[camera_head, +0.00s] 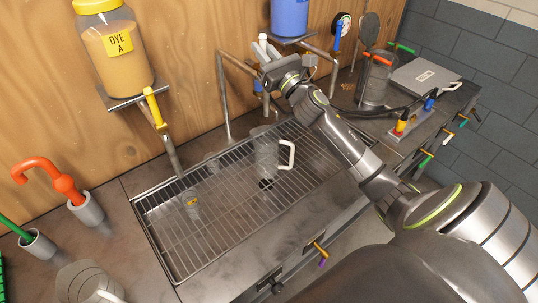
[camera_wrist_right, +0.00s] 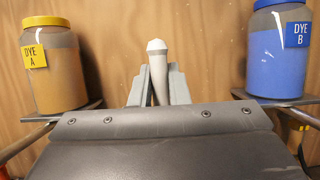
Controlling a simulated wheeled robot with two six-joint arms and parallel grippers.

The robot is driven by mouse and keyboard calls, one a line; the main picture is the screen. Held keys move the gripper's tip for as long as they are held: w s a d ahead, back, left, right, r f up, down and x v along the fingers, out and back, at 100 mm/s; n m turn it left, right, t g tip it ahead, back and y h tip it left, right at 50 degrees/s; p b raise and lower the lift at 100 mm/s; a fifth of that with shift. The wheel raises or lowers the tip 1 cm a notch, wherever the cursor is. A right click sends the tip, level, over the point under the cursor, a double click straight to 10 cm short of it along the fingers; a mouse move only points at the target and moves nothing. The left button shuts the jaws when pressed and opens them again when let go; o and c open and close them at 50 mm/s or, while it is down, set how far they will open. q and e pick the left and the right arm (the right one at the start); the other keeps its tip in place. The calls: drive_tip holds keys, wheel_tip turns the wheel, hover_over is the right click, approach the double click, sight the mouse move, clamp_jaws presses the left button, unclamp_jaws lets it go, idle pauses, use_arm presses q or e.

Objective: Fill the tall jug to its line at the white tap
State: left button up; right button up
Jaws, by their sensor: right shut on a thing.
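A clear tall jug (camera_head: 266,160) with a white handle stands upright on the wire grating, below and slightly left of my right arm. Its fill line and any liquid level cannot be made out. The white tap lever (camera_head: 265,45) stands against the wooden wall above the jug; in the right wrist view its pale handle (camera_wrist_right: 157,70) is between the fingers. My right gripper (camera_head: 270,66) is shut on this lever, and in the right wrist view both fingers (camera_wrist_right: 158,92) press its sides. Whether water runs is not clear. My left gripper is not in view.
Dye A (camera_head: 118,50) and dye B (camera_head: 289,18) jars sit on shelves either side of the tap. Another clear jug (camera_head: 78,282) stands front left. A button box (camera_head: 402,124) is at right.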

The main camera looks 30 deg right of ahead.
drive_tip(key=shift+s+f, duration=0.15)
drive_tip(key=shift+s, duration=0.6)
drive_tip(key=shift+s+d+b, duration=0.1)
drive_tip(key=shift+s+b, duration=0.2)
drive_tip(key=shift+s, duration=0.1)
idle(0.3)
drive_tip(key=shift+s, duration=0.3)
idle(6.2)
